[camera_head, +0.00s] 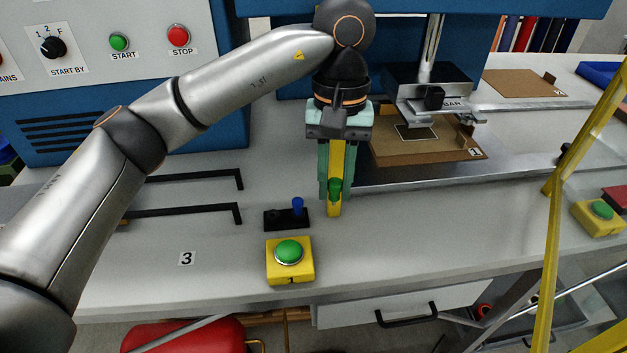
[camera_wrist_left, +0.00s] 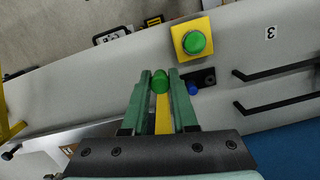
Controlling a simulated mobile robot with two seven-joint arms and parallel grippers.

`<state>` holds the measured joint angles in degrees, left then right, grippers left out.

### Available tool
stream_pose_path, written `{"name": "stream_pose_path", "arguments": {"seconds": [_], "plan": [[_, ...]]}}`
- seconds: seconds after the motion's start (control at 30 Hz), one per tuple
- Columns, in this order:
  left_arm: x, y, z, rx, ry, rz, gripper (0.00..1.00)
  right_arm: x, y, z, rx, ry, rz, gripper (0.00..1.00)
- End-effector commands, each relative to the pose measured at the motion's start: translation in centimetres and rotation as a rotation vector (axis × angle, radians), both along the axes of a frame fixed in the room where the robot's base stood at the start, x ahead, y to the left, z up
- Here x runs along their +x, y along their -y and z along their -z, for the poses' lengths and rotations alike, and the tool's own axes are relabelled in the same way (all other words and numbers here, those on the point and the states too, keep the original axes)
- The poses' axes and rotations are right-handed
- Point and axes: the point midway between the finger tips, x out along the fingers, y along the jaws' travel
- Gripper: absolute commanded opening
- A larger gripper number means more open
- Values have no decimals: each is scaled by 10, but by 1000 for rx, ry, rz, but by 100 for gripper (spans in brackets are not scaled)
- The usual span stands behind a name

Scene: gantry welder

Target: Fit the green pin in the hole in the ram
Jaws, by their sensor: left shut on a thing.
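My left gripper (camera_head: 335,192) points down over the front of the table and is shut on the green pin (camera_head: 335,187). The pin shows between the fingertips in the left wrist view (camera_wrist_left: 159,83); its lower part is hard to make out. The ram (camera_head: 428,88) is a grey metal block on a shaft, behind and to the right of the gripper, above a brown board (camera_head: 400,150). The hole in the ram cannot be made out. The pin is well apart from the ram. My right gripper is not in view.
A black holder (camera_head: 268,224) with a blue pin (camera_head: 297,205) stands left of the gripper. A yellow box with a green button (camera_head: 289,252) is in front. Black bars (camera_head: 190,213) lie left. A yellow strip (camera_head: 337,155) shows between the fingers. Yellow posts (camera_head: 545,260) stand right.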

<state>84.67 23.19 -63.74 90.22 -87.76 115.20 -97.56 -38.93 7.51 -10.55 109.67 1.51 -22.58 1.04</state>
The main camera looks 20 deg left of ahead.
Motion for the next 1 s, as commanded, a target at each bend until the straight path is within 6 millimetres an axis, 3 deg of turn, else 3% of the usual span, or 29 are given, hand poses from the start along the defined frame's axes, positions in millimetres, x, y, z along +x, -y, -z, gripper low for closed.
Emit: {"name": "stream_pose_path", "arguments": {"seconds": [0.7,1.0], "plan": [[-1,6,-36,-1,1,0,0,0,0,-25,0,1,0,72],[-2,5,-39,0,0,0,0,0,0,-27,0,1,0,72]]}}
